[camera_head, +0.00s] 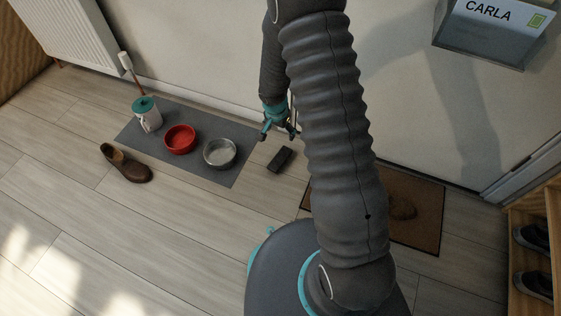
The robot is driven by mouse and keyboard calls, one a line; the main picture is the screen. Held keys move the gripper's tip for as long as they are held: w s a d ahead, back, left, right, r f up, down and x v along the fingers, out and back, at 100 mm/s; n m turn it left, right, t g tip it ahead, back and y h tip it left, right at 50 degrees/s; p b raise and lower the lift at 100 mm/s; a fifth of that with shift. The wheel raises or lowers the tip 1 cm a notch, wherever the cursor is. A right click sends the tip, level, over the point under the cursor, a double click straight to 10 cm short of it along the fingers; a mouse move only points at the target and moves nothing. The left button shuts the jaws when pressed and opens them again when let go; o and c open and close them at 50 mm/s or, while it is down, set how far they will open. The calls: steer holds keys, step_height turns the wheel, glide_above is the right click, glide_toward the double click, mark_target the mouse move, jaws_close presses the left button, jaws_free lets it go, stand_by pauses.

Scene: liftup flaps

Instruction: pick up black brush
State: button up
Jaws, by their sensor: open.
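A small dark rectangular block (280,160), which looks like the black brush, lies on the wooden floor just right of the grey mat. Its bristles cannot be made out. My gripper (279,133) is open and empty, with its teal fingers pointing down. In the picture it appears just above the brush, with a visible gap between them. How high it is over the floor is hard to tell.
A grey mat (222,178) holds a red bowl (180,138), a metal bowl (220,152) and a white container with a teal lid (147,113). A brown shoe (126,165) lies left. A doormat (425,215) and shoe shelf (535,225) are right. The wall is close behind.

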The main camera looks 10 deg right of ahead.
steer(key=b, duration=0.2)
glide_above(280, 158)
steer(key=s, duration=0.1)
steer(key=shift+m, duration=0.4)
step_height(280, 158, down, 14)
steer(key=shift+s+a+f, duration=0.1)
steer(key=shift+s, duration=0.05)
steer(key=shift+w+f+b, duration=0.1)
steer(key=shift+w+f, duration=0.15)
steer(key=shift+f, duration=0.8)
steer(key=shift+w+f+b, duration=0.15)
steer(key=shift+w+f, duration=0.05)
steer(key=shift+f, duration=0.85)
steer(key=shift+w+f+b, duration=0.1)
steer(key=shift+w+f, duration=0.15)
steer(key=shift+f, duration=0.8)
steer(key=c, duration=1.3)
